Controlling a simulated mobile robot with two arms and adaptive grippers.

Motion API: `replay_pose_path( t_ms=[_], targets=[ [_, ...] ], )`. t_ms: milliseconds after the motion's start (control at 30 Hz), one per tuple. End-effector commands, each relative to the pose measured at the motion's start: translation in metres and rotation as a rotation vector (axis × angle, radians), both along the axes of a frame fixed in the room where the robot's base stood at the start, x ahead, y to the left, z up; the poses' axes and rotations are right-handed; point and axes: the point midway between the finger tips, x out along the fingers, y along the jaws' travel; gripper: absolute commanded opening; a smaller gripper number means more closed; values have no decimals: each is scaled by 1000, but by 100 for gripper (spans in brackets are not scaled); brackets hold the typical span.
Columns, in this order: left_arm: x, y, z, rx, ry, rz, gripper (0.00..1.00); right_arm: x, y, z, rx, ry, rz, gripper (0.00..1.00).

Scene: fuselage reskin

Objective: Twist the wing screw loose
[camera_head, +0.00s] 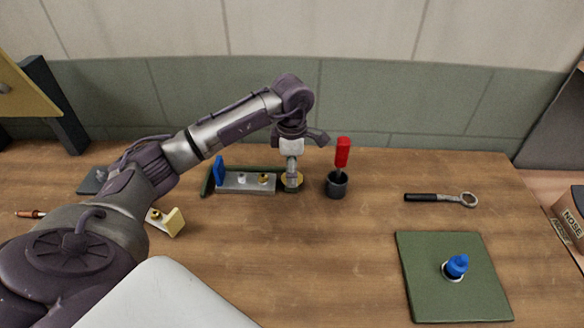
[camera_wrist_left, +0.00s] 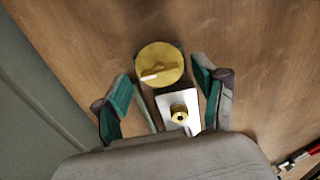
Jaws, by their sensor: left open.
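The wing screw is a round brass head with a raised bar across it (camera_wrist_left: 160,63). It also shows in the head view as a brass rim (camera_head: 299,185) at the right end of a grey metal block (camera_head: 230,183). My left gripper (camera_head: 291,180) points down over the brass head, which it partly hides. In the left wrist view its two green-padded fingers are spread, with the brass head ahead between their tips. The fingers look empty; I cannot tell their height above the screw. My right gripper is not in view.
A blue clip (camera_head: 219,170) stands at the block's left end. Close right is a dark cup (camera_head: 337,186) with a red-handled tool (camera_head: 343,152). A ring-ended wrench (camera_head: 440,198) and a green mat (camera_head: 420,285) with a blue-topped part (camera_head: 456,266) lie right.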

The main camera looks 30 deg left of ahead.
Motion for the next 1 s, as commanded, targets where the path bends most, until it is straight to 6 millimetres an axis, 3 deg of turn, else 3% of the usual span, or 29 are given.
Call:
replay_pose_path(
  t_ms=[333, 700, 1000],
  targets=[
    [0, 0, -5, -1, -1, 0, 71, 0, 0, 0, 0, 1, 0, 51],
    [0, 0, -5, -1, -1, 0, 11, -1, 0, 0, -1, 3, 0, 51],
    [0, 0, -4, 1, -1, 35, 11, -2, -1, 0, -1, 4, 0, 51]
  ],
)
